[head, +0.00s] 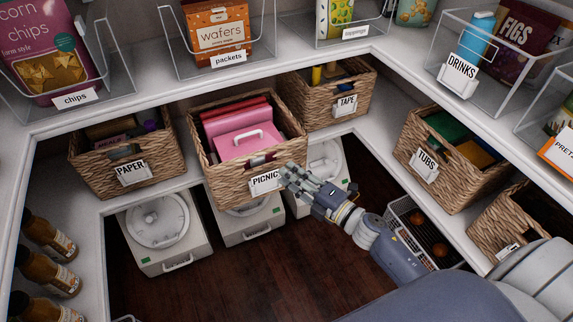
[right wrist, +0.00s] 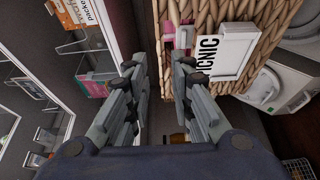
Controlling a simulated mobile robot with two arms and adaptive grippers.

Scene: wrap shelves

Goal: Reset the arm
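My right gripper (head: 288,180) reaches in from the right, with its fingertips in front of the lower right of the picnic basket (head: 232,187). In the right wrist view its fingers (right wrist: 158,75) stand apart with nothing held between them. The wicker of the picnic basket (right wrist: 270,25) and its white label (right wrist: 222,52) show close to the right finger; I cannot tell whether they touch. A pink box (head: 247,146) with a white handle sits in that basket. My left gripper is not in view.
Baskets labelled paper (head: 140,170), tape (head: 335,100) and tubs (head: 440,160) stand on the same shelf level. Clear bins line the upper shelf (head: 150,90). White lidded containers (head: 160,235) and a wire crate (head: 425,235) stand below. The dark floor (head: 260,280) is open.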

